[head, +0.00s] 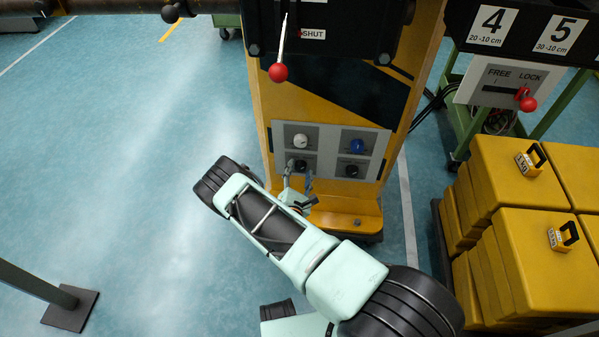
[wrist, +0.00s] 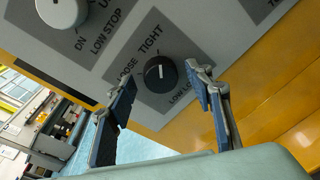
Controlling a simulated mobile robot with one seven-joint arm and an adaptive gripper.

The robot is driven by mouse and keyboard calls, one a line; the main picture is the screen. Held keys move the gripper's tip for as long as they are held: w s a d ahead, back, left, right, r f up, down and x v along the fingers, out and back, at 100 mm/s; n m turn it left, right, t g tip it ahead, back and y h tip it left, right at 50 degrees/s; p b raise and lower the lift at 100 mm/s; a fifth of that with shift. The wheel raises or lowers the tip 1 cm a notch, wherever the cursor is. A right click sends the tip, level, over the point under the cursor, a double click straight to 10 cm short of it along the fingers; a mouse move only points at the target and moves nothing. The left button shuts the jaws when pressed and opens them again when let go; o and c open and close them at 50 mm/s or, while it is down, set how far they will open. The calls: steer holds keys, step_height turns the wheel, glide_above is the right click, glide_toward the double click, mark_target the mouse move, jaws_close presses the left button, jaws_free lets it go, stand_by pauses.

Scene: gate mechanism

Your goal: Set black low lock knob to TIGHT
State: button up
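The black low lock knob (wrist: 160,75) is on a grey plate in the wrist view, with LOOSE to its left and TIGHT above it. Its white pointer line points roughly up in the picture, toward TIGHT. In the head view it is the lower-left knob (head: 301,165) of the panel, partly behind my gripper. My gripper (wrist: 164,77) is open, with one blue-padded finger on each side of the knob. A gap shows between the knob and each finger; contact is not visible. In the head view my gripper (head: 298,183) is in front of the panel's lower left.
The panel (head: 325,132) also bears a white low stop knob (head: 300,141), a blue knob (head: 357,146) and another black knob (head: 351,171). A red-tipped lever (head: 278,72) hangs above. Yellow weights (head: 516,182) are stacked at right. The floor at left is mostly clear.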

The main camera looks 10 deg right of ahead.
steer(key=shift+s, duration=0.1)
steer(key=v, duration=1.2)
stand_by(0.4)
